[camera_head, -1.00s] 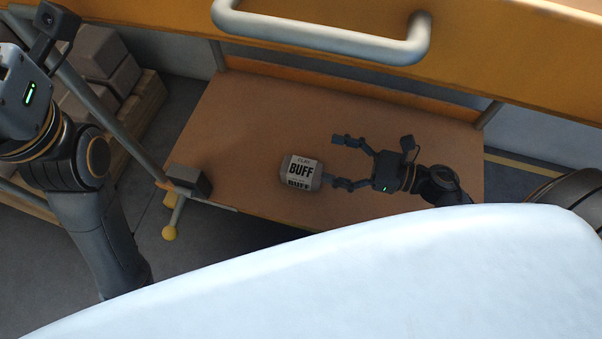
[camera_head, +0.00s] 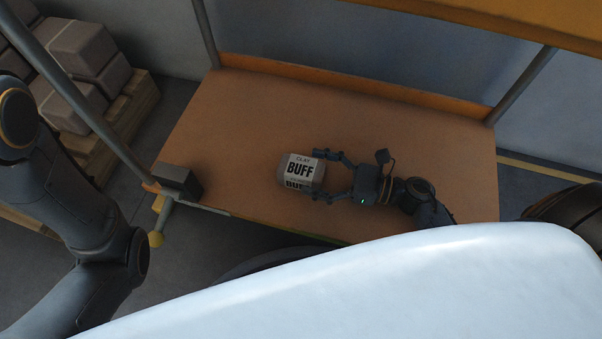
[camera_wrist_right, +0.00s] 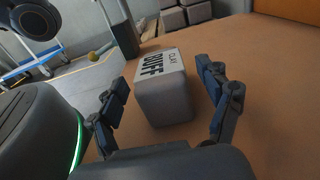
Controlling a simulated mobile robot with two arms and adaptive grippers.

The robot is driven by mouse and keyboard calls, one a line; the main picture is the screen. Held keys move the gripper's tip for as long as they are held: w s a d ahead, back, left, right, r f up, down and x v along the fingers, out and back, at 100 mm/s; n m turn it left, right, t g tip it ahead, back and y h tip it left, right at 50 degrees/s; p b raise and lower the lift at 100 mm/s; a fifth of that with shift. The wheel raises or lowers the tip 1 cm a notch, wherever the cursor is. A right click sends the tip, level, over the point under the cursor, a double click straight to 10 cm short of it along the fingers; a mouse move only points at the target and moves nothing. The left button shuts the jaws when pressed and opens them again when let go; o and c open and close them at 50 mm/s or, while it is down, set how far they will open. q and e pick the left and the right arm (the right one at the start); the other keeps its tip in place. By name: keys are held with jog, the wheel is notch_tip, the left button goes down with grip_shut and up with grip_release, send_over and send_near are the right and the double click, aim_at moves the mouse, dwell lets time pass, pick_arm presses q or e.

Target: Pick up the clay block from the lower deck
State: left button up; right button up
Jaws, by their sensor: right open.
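The clay block (camera_head: 298,171), grey with a white "CLAY BUFF" label, sits on the brown lower deck (camera_head: 240,115), near its middle. My right gripper (camera_head: 314,172) is open and comes in from the right. Its two fingers reach to either side of the block's right part. In the right wrist view the block (camera_wrist_right: 163,98) stands between the open fingers (camera_wrist_right: 162,76), with a visible gap to the right finger. Contact with the left finger is hard to tell. My left arm shows at the left edge, but its gripper is out of view.
The orange upper deck (camera_head: 510,22) overhangs the far right. Grey posts (camera_head: 526,84) rise from the lower deck's corners. A dark box (camera_head: 178,180) sits at its near left corner. More blocks (camera_head: 85,50) are stacked on a wooden pallet (camera_head: 125,110) at the left.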

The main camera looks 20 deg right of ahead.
aim_at(301, 167)
jog(key=x, duration=0.3)
jog(key=shift+w+a+b, duration=0.1)
jog(key=shift+a+b, duration=0.1)
jog(key=shift+b, duration=0.2)
grip_shut()
